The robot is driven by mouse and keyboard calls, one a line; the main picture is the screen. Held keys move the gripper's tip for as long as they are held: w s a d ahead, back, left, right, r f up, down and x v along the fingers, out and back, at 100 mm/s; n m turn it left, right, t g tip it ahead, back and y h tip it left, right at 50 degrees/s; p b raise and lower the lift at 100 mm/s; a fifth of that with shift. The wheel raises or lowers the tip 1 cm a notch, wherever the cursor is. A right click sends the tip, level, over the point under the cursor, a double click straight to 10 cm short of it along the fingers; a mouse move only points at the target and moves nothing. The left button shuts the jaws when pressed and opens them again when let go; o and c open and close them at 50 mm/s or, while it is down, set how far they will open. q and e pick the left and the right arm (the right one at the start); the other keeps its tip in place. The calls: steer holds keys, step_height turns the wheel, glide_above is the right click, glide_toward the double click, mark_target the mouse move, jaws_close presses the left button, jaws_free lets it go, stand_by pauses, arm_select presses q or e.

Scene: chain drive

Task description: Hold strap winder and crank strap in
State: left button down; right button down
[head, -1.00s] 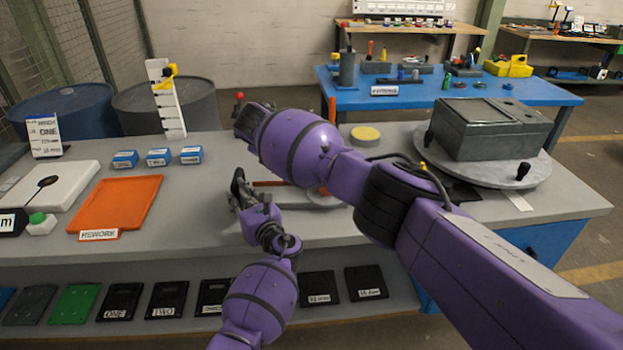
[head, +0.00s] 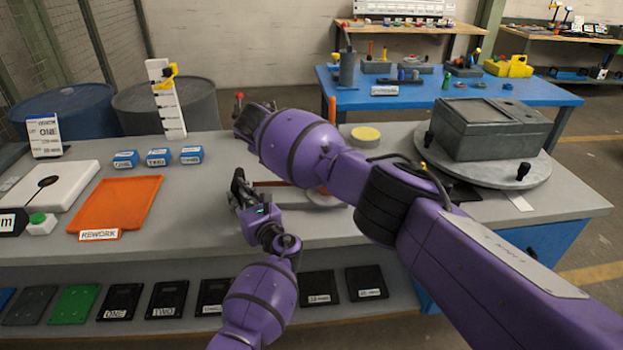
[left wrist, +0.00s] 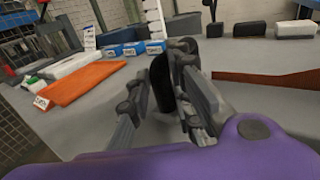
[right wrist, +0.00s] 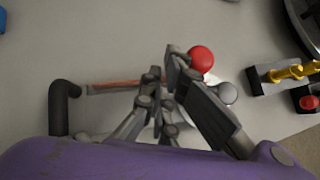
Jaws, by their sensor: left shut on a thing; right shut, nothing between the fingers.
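My left gripper (head: 240,188) is shut on a dark upright piece (left wrist: 162,84), likely a handle of the winder, over the grey bench. A reddish-brown strap (left wrist: 265,82) stretches to the right of it; it also shows in the head view (head: 270,184). In the right wrist view, my right gripper (right wrist: 165,75) is shut and empty, close to a red ball knob (right wrist: 200,60) and a grey knob (right wrist: 227,92). I cannot tell whether it touches either knob. A black bent handle (right wrist: 62,108) lies to its left. My right arm hides most of the winder in the head view.
An orange rework tray (head: 115,203) and small blue boxes (head: 158,157) are on the left of the bench. A grey housing (head: 492,128) sits on a round turntable (head: 530,178) at right. A yellow disc (head: 365,134) stands behind my right arm. The bench's front middle is clear.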

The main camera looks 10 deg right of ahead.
steer(key=shift+f, duration=0.1)
steer(key=s+a+r, duration=0.6)
steer(key=s+r, duration=0.1)
steer(key=s, duration=0.2)
steer(key=s+a+f+m+t+y, duration=0.1)
steer(key=s+a+f+m+y, duration=0.15)
steer(key=a+m+y, duration=0.3)
steer(key=s+a+f+m+t+y, duration=0.1)
steer(key=s+a+f+m+y, duration=0.15)
steer(key=a+m+y, duration=0.3)
steer(key=s+d+f+m+t+h, duration=0.15)
steer(key=d+m+t, duration=0.25)
steer(key=d+m, duration=0.65)
steer(key=s+d+m+t+h, duration=0.1)
steer(key=d+m+t+h, duration=0.2)
steer(key=d+m, duration=0.75)
steer(key=w+n, duration=0.2)
steer(key=w, duration=1.1)
steer(key=shift+f+n, duration=0.2)
steer(key=shift+n, duration=0.1)
